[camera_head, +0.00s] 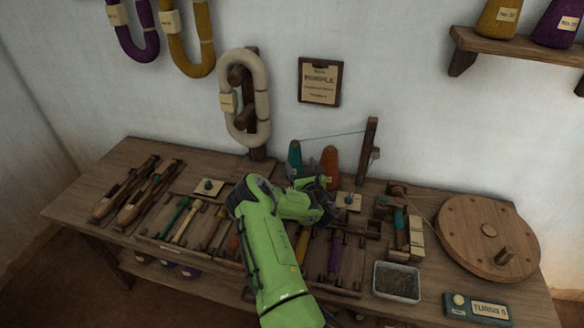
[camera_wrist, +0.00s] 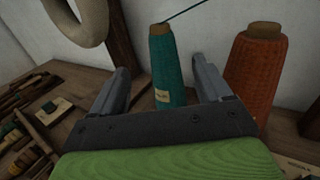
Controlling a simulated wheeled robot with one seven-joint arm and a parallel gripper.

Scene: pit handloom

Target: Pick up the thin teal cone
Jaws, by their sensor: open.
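The thin teal cone (camera_wrist: 168,70) stands upright on the bench in the wrist view, with a brown tip, a small paper label and a teal thread leading up from its top. It lies between and beyond the two open fingers of my gripper (camera_wrist: 166,88); I see no finger closed on it. Its base is hidden behind the gripper body. In the head view the teal cone (camera_head: 295,157) shows behind my gripper (camera_head: 312,184), its lower part partly covered by it.
A wider orange cone (camera_wrist: 256,75) stands close to the right of the right finger. A wooden post with a cream yarn hank (camera_head: 243,98) rises at left. A thin upright post (camera_head: 369,147) stands right of the cones. Tools and bobbins crowd the bench (camera_head: 130,155).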

